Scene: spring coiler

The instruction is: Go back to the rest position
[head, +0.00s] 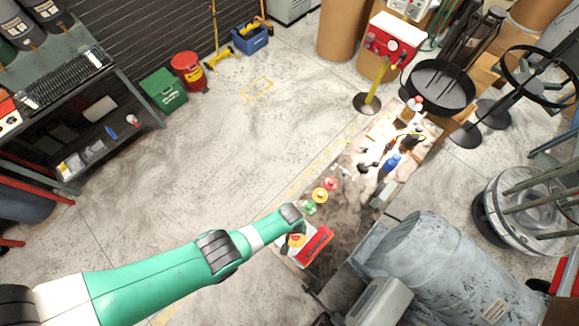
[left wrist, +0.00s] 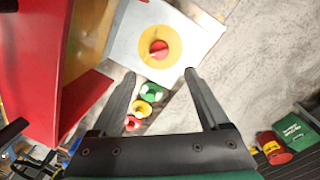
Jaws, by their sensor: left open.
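My left arm reaches in from the left in the head view, and its gripper (head: 288,243) hangs above the near end of the workbench. In the left wrist view the left gripper (left wrist: 162,78) is open, with its two fingers well apart and nothing between them. Beyond the fingertips lies a white plate (left wrist: 195,33) with a yellow disc and a red knob (left wrist: 158,49) on it. The fingers appear apart from the plate. My right gripper is in neither view.
Green (head: 309,208), yellow (head: 320,196) and red (head: 331,184) knobs stand in a row on the bench beyond my gripper. A red part (head: 316,246) is close beside it. A large grey machine (head: 430,265) stands at the right. Open floor (head: 210,140) lies left of the bench.

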